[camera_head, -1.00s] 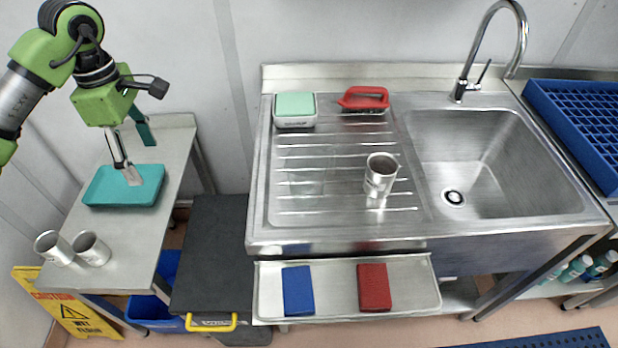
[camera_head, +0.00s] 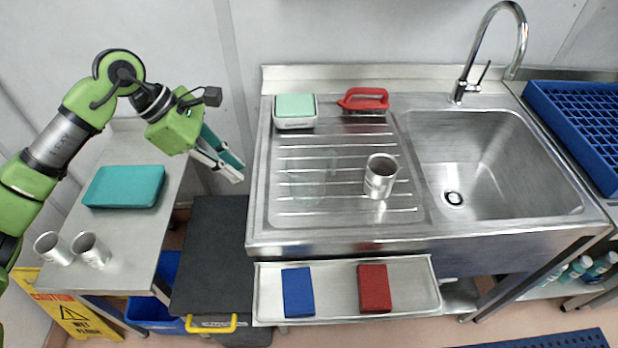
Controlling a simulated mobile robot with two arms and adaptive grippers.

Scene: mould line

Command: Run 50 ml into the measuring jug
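A clear, see-through vessel (camera_head: 307,188), which looks like the measuring jug, stands on the ribbed drainboard; its outline is faint and no marks can be read. A metal cup (camera_head: 381,177) with a small label stands upright to its right. Two more metal cups (camera_head: 53,248) (camera_head: 91,250) are on the left table. The tap (camera_head: 494,50) arches over the sink (camera_head: 490,165); no water shows. My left gripper (camera_head: 240,172) is empty, its teal and grey fingers a little apart, in the air left of the drainboard. My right gripper is out of view.
A teal tray (camera_head: 124,187) lies on the left table. A green-topped box (camera_head: 295,111) and a red-handled brush (camera_head: 363,100) are at the drainboard's back. Blue (camera_head: 298,291) and red (camera_head: 374,287) blocks lie on the front shelf. A blue rack (camera_head: 580,120) is at right.

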